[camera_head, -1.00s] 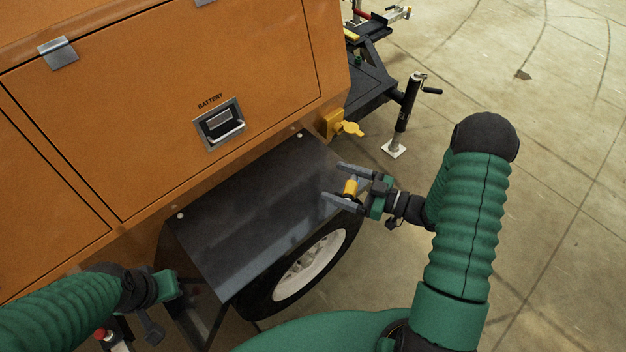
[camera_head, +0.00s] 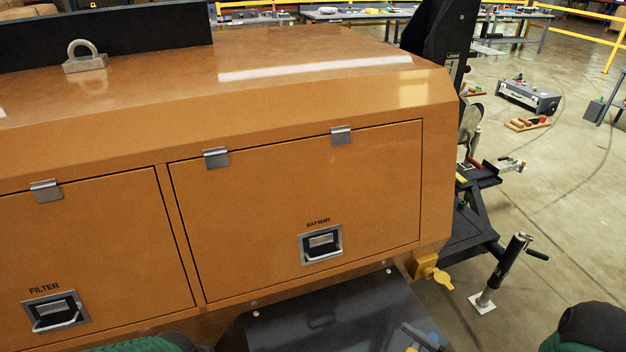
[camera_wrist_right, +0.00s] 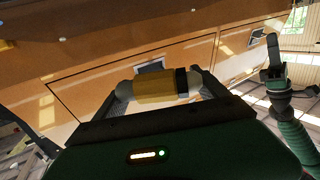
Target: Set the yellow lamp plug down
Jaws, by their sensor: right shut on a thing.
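The yellow lamp plug (camera_wrist_right: 155,88) is a yellow cylinder with a black band and a grey end. In the right wrist view it lies crosswise between the two fingers of my right gripper (camera_wrist_right: 166,90), which is shut on it. My left arm shows as a green piece at the bottom edge of the head view. A green arm with its gripper (camera_wrist_right: 272,70) also stands at the right of the wrist view; its jaws are unclear.
The orange cabinet (camera_head: 200,120) with latched doors fills the left and middle. A yellow socket (camera_head: 425,267) sits at its lower right corner. A jack post (camera_head: 508,262) stands right of it.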

